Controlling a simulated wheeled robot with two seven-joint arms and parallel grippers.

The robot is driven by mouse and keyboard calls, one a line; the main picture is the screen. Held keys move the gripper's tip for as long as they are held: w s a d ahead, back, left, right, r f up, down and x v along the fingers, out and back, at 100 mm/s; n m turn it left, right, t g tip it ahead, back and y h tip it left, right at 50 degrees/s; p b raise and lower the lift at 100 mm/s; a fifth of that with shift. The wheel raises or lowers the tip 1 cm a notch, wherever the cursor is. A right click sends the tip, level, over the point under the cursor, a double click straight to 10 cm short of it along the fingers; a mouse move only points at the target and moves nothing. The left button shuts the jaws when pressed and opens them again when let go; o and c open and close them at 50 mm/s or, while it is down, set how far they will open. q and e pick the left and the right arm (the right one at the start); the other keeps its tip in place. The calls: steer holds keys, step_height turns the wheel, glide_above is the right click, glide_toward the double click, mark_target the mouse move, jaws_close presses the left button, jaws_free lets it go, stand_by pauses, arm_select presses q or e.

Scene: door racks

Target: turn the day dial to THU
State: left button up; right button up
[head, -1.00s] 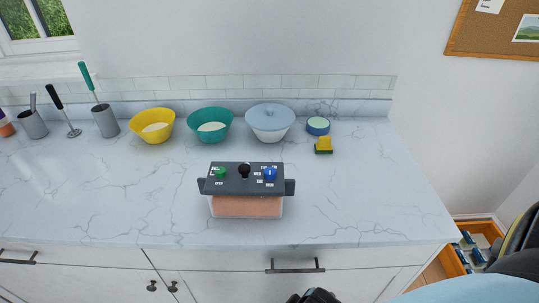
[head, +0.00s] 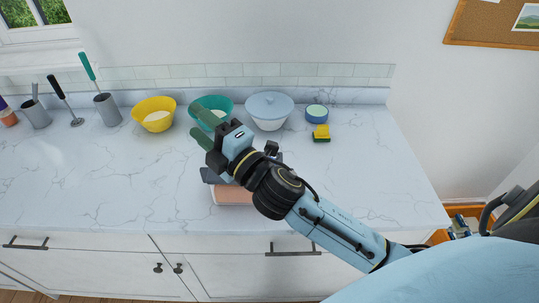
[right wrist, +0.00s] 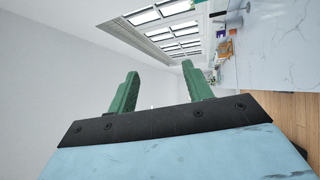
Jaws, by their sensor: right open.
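The box with the dials (head: 229,195) stands on the counter, a dark lid over a clear, salmon-coloured body. My right arm covers most of its lid, and the knobs are hidden now. The dial labels cannot be read, so I cannot tell which is the day dial. My right gripper (head: 196,121) is open and empty, its green fingers above and behind the box, in front of the teal bowl in the picture. Its spread fingers also show in the right wrist view (right wrist: 160,70), with nothing between them. My left gripper is not in view.
A blue round container (head: 317,113) and a yellow-green sponge (head: 321,134) are to the right. The counter (head: 110,185) left of the box is clear.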

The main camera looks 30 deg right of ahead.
steer(key=s+a+r+n+g+y, duration=0.1)
steer(key=a+r+n+g+y, duration=0.5)
steer(key=n+y, duration=0.6)
steer(key=s+a+f+n+g, duration=0.1)
steer(key=a+f+n+g, duration=0.3)
steer(key=n, duration=0.6)
steer(key=s+a+n+g, duration=0.1)
steer(key=s+n+g, duration=0.1)
steer(key=n+g, duration=0.6)
steer(key=w+d+f+n+g+h, duration=0.1)
steer(key=w+d+f+n+h, duration=0.1)
steer(key=d+f+n+h, duration=0.35)
steer(key=w+d+f+n+h, duration=0.2)
steer(key=d+n+h, duration=0.2)
steer(key=d+h, duration=0.35)
steer(key=d+r+h, duration=0.2)
steer(key=d+h, duration=0.3)
steer(key=d, duration=0.9)
steer(key=shift+g, duration=0.4)
steer(key=f+p, duration=0.1)
steer(key=f, duration=0.3)
steer(key=f+p, duration=0.1)
steer(key=f, duration=0.4)
steer(key=w+f+p, duration=0.1)
steer(key=f, duration=0.3)
steer(key=shift+a+f, duration=0.25)
steer(key=shift+c, duration=0.4)
